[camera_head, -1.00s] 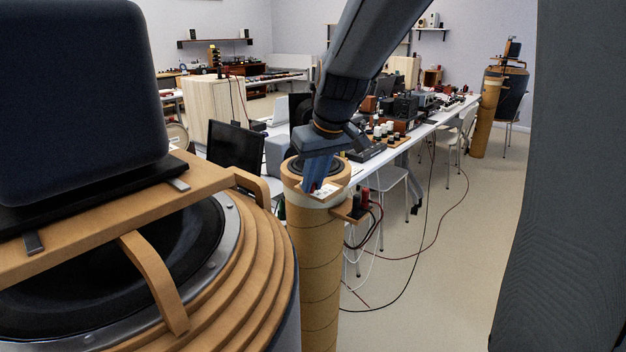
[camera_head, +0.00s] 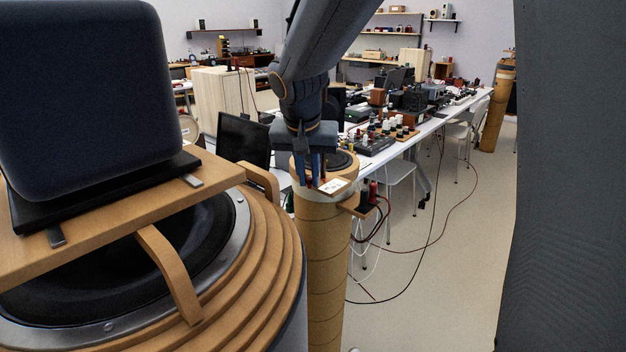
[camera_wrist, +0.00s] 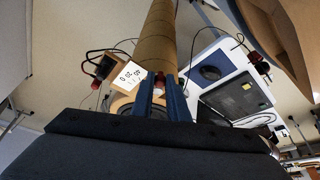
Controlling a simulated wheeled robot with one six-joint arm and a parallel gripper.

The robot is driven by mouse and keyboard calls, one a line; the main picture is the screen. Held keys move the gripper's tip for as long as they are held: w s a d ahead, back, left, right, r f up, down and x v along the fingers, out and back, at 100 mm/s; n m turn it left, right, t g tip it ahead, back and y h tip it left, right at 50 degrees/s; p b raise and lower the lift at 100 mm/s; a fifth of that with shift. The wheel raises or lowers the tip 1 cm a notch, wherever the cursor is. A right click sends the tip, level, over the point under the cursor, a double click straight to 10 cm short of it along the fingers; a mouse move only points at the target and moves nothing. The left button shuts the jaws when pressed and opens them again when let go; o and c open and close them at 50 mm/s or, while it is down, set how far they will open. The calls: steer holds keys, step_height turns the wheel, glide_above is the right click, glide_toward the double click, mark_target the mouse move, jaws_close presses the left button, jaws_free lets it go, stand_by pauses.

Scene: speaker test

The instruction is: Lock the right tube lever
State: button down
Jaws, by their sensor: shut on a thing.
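The tan cardboard tube (camera_head: 322,270) stands upright right of the large wooden speaker, with a dark round driver (camera_head: 341,160) in its top. It also shows in the wrist view (camera_wrist: 157,42). A white card with printed numbers (camera_head: 334,186) sits at the tube's rim, and it is clearer in the wrist view (camera_wrist: 128,76). My gripper (camera_head: 315,183) points down at the near side of the tube top.
The large ringed wooden speaker (camera_head: 250,275) with a dark box (camera_head: 80,90) on top fills the left foreground. A small bracket with red and black plugs (camera_head: 366,199) juts from the tube, trailing cables. A white table (camera_head: 425,131) crowded with equipment stands behind. Floor at right is clear.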

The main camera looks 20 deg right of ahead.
steer(key=shift+w+a+m+g+h+b, duration=0.3)
steer(key=shift+m+b, duration=0.2)
steer(key=shift+m, duration=0.55)
steer(key=shift+w+a+m+g+h+b, duration=0.35)
steer(key=shift+m+b, duration=0.2)
steer(key=shift+m, duration=0.55)
steer(key=shift+w+a+m+g+h+b, duration=0.2)
steer(key=shift+a+m+h+b, duration=0.25)
steer(key=shift+m, duration=0.6)
steer(key=c, duration=1.7)
jaws_free()
steer(key=shift+r, duration=0.1)
steer(key=v, duration=0.7)
steer(key=shift+r+b, duration=0.3)
steer(key=shift+b, duration=0.05)
